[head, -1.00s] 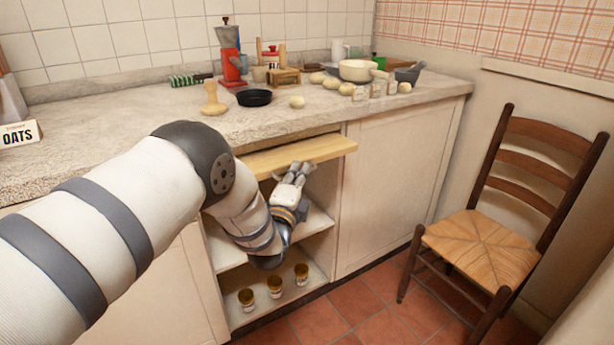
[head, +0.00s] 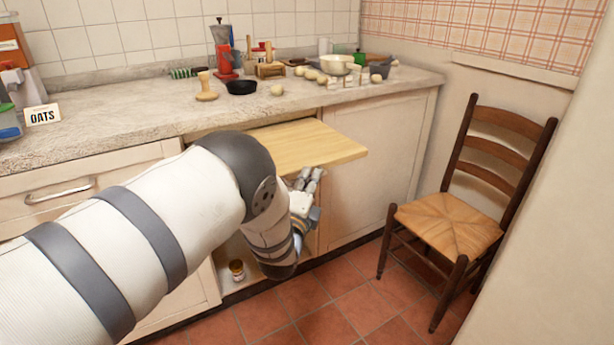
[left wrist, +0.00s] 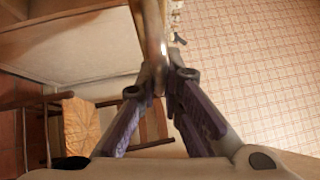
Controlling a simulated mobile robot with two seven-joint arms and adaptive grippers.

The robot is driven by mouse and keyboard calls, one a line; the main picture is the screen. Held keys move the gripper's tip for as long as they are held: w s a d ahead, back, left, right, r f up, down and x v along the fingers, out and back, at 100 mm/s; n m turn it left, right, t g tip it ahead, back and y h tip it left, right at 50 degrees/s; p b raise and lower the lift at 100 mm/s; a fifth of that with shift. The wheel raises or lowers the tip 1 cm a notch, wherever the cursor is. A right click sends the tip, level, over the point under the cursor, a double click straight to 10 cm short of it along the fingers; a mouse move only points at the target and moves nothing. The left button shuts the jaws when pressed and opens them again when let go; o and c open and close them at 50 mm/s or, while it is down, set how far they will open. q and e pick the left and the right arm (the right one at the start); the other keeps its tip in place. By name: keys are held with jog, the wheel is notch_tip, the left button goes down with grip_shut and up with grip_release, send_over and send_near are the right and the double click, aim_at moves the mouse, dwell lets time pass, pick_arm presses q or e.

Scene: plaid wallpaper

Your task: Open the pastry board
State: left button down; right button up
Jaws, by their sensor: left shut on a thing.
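The pastry board (head: 305,146) is a pale wooden board that sticks out from under the stone worktop in the head view, well clear of the cabinet front. My left gripper (head: 311,174) is at the board's front edge, just below it in the picture. It is shut on the board. In the left wrist view the left gripper's fingers (left wrist: 162,80) close on the edge of the board (left wrist: 151,30), which is seen nearly edge-on. My left forearm hides part of the opening below the board. My right gripper is not in view.
A wooden chair (head: 450,215) stands at the right. Tiled floor (head: 345,295) is clear in front. A jar (head: 237,270) stands low in the cabinet.

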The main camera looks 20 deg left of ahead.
pick_arm(q)
jog(key=shift+s+d, duration=0.5)
jog(key=shift+d, duration=0.1)
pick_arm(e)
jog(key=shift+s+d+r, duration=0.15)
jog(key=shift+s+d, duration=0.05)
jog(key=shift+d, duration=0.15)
pick_arm(q)
jog(key=c, duration=1.7)
grip_release()
jog(key=s, duration=0.4)
jog(key=s+d+f, duration=0.1)
jog(key=s, duration=0.6)
jog(key=shift+s+d+f, duration=0.15)
jog(key=shift+s+f, duration=0.15)
jog(key=shift+s, duration=0.1)
